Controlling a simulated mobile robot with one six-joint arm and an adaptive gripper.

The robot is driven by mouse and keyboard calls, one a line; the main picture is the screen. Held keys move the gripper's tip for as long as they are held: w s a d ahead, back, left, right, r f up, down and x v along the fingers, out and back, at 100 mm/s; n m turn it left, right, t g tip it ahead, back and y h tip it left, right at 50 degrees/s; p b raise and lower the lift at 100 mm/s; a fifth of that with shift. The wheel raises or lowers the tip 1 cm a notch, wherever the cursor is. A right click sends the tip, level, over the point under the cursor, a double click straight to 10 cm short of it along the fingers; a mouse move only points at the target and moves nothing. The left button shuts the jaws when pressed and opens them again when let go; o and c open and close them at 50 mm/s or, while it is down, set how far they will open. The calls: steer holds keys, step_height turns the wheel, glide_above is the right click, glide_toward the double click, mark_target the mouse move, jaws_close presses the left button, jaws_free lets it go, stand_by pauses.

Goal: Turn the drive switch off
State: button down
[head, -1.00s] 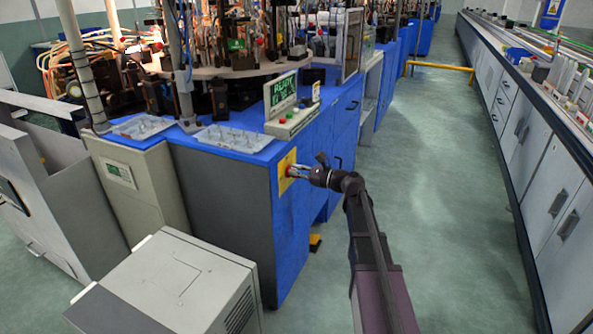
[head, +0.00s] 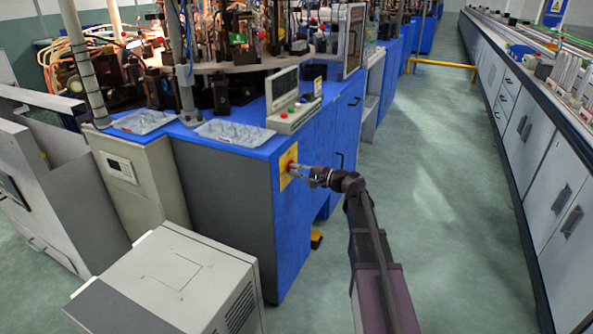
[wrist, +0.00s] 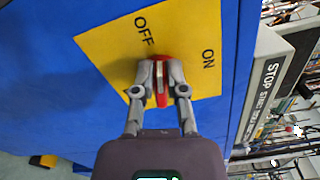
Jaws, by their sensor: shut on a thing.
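The drive switch is a red knob (wrist: 161,84) on a yellow plate (wrist: 100,45) marked OFF and ON, on the blue cabinet's face. In the wrist view the plate appears tilted, with OFF at the upper left of the knob and ON to its right. My gripper (wrist: 161,75) is shut on the knob, one finger on each side. In the head view the yellow plate (head: 284,168) is partly hidden by my gripper (head: 297,170). The fingers cover part of the knob, so I cannot tell exactly which label it points at.
A control panel (head: 293,117) with a blank screen stands on the blue cabinet (head: 225,190). A grey box (head: 170,280) stands in front of the cabinet at lower left. The aisle floor (head: 440,180) to the right is clear, bounded by a long bench (head: 545,190).

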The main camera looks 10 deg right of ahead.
steer(key=shift+w+f+n, duration=0.15)
steer(key=shift+f+n, duration=0.05)
steer(key=shift+n, duration=1.3)
steer(key=c, duration=0.7)
jaws_free()
steer(key=v, duration=1.2)
steer(key=shift+a+f, duration=0.1)
